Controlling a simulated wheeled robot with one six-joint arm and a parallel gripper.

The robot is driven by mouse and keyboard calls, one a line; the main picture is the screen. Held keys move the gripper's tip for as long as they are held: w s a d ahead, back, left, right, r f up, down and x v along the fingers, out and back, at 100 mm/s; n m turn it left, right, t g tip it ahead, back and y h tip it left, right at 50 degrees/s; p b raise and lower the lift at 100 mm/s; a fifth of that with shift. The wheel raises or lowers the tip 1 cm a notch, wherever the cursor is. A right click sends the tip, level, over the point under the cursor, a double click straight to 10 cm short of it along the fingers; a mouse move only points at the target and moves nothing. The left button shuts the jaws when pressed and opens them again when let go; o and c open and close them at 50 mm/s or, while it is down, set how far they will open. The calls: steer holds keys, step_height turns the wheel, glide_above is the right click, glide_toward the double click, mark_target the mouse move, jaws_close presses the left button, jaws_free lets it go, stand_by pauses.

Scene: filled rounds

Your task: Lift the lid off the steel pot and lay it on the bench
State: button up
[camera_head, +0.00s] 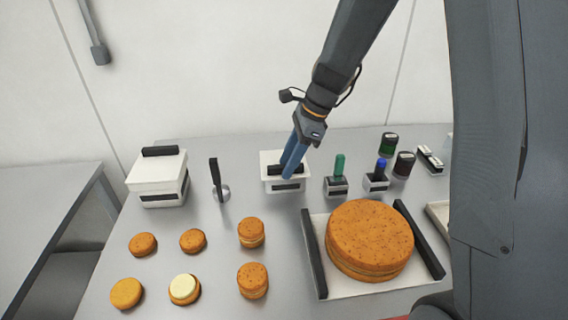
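A squat pale container (271,186) with a dark front plate stands at the back middle of the bench; it seems to be the pot, though it looks boxy. Its pale lid (270,157) sits on top and carries a black bar handle (274,170). My gripper (289,174) points down from above, its blue fingers at the middle of that handle and hiding part of it. The fingers are close together; whether they grip the handle cannot be told. The grey bench (205,270) bears everything.
A larger pale lidded box (160,178) stands left, with an upright black-handled tool (214,175) beside it. Several small rounds (192,240) lie in front. A large round (370,238) sits on a tray (340,289). Green (339,166) and blue (380,168) handled items stand right.

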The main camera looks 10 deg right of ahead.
steer(key=shift+f, duration=0.1)
stand_by(0.3)
jaws_close()
step_height(320, 180, up, 15)
steer(key=p, duration=0.3)
stand_by(0.9)
